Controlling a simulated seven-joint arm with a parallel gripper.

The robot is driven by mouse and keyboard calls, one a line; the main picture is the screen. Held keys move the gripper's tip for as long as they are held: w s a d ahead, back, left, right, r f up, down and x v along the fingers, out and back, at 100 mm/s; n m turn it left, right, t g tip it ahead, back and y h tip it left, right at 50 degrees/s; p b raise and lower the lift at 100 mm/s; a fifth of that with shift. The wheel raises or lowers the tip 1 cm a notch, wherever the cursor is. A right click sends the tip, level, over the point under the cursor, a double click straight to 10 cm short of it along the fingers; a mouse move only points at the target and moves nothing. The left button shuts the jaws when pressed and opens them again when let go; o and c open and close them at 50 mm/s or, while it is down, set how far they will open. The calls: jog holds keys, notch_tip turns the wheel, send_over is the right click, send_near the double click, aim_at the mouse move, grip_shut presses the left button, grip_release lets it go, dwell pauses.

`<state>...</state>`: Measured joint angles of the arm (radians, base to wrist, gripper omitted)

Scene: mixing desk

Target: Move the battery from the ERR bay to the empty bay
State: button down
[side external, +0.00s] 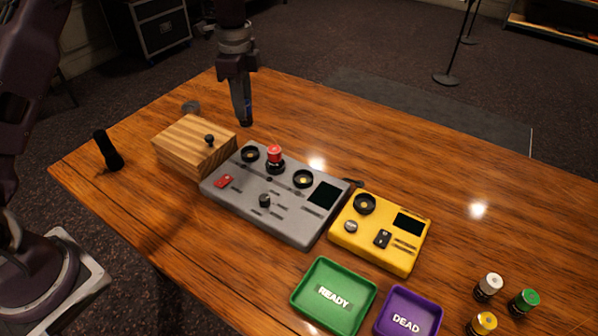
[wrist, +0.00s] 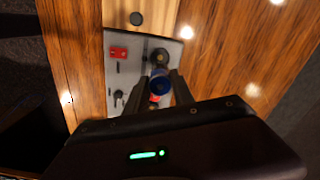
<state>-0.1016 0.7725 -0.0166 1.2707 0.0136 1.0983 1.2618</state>
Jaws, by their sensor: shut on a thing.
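My gripper (side external: 243,118) is shut on a blue-ended battery (wrist: 160,85), raised above the table behind the grey device. The battery shows between the fingers in the wrist view, and only a bit of blue shows at the fingertips in the side view. The grey device (side external: 231,193) has a row of round bays. The left bay (side external: 250,154) and right bay (side external: 303,179) look empty. A red-topped battery (side external: 274,153) stands upright in the middle bay. I cannot read an ERR label; the device's dark screen (side external: 323,195) is too small to read.
A wooden box (side external: 186,150) with a black knob stands left of the device. A yellow device (side external: 372,247) with an empty round bay is to its right. Green READY (side external: 318,310) and purple DEAD (side external: 384,326) trays lie in front. Several batteries (side external: 488,286) stand at the right.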

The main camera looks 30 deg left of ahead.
jog(key=d+f, duration=0.3)
jog(key=d, duration=1.3)
jog(key=shift+f, duration=2.85)
jog(key=shift+a+f, duration=0.1)
jog(key=shift+f, duration=0.55)
jog(key=c, duration=1.4)
grip_release()
jog(key=shift+o, duration=0.2)
notch_tip(320, 180, up, 11)
